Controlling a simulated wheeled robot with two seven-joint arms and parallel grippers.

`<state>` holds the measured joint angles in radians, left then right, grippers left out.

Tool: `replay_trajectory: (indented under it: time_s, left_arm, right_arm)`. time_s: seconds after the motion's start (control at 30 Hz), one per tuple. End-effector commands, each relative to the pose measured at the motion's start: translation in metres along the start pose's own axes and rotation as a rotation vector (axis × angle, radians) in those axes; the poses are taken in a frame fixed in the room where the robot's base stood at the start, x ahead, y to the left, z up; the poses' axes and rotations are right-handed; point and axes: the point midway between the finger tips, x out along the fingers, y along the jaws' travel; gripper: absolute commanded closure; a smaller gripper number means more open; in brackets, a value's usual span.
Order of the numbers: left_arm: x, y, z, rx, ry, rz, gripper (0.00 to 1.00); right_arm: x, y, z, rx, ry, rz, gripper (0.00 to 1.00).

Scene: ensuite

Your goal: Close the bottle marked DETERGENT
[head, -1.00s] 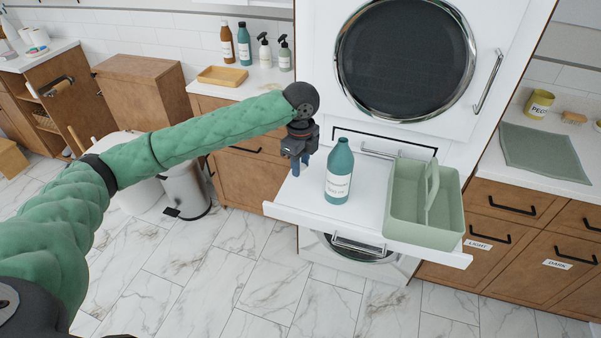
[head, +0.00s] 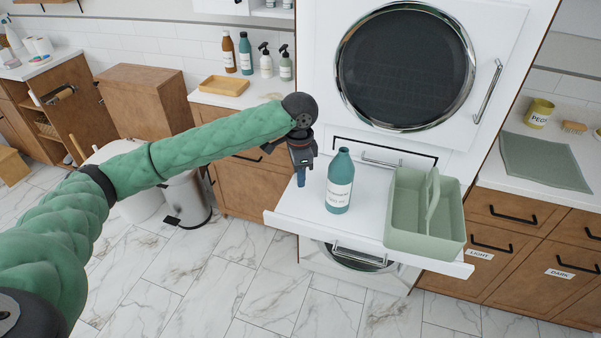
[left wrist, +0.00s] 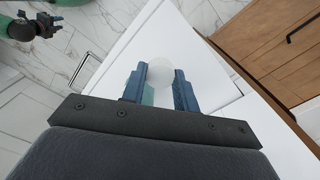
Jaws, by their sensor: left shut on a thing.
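The teal bottle (head: 340,180) with a white label stands upright on the white pull-out shelf (head: 300,215). Its label print is too small to read surely, and no separate cap shows on its neck. My left gripper (head: 300,180) points down over the shelf's left part, to the left of the bottle and apart from it. In the left wrist view its blue fingers (left wrist: 160,92) are shut on a pale round thing (left wrist: 158,72) that looks like a cap. My right gripper (left wrist: 52,24) shows small at the top left of that view; its jaws are unclear.
A green caddy (head: 410,235) with a handle stands on the shelf, right of the bottle. The dryer door (head: 405,65) rises behind. Several other bottles (head: 245,55) and a wooden tray (head: 223,86) are on the left counter. The shelf is clear around the bottle's left side.

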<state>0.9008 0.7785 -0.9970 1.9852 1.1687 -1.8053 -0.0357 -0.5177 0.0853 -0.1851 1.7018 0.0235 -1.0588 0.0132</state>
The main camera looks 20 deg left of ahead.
Motion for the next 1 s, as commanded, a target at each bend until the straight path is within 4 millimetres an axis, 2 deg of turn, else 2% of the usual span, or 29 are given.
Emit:
replay_trajectory:
  time_s: [0.3, 0.5, 0.7, 1.0]
  left_arm:
    - [-0.0002, -0.0002, 0.0035, -0.555, 0.000, 0.000, 0.91]
    - [-0.0003, -0.0003, 0.0053, -0.857, 0.001, 0.000, 0.91]
    - [-0.0002, -0.0003, 0.0063, -1.024, 0.000, 0.000, 0.91]
    - [-0.0001, -0.0003, 0.0064, -1.061, 0.000, 0.000, 0.91]
  right_arm:
    - [-0.0006, 0.0002, -0.0014, 0.000, 0.002, 0.000, 0.64]
    - [-0.0007, 0.0003, -0.0018, 0.000, 0.002, 0.000, 0.64]
    - [-0.0007, 0.0003, -0.0018, 0.000, 0.002, 0.000, 0.64]
    - [-0.0007, 0.0004, -0.0018, 0.000, 0.002, 0.000, 0.64]
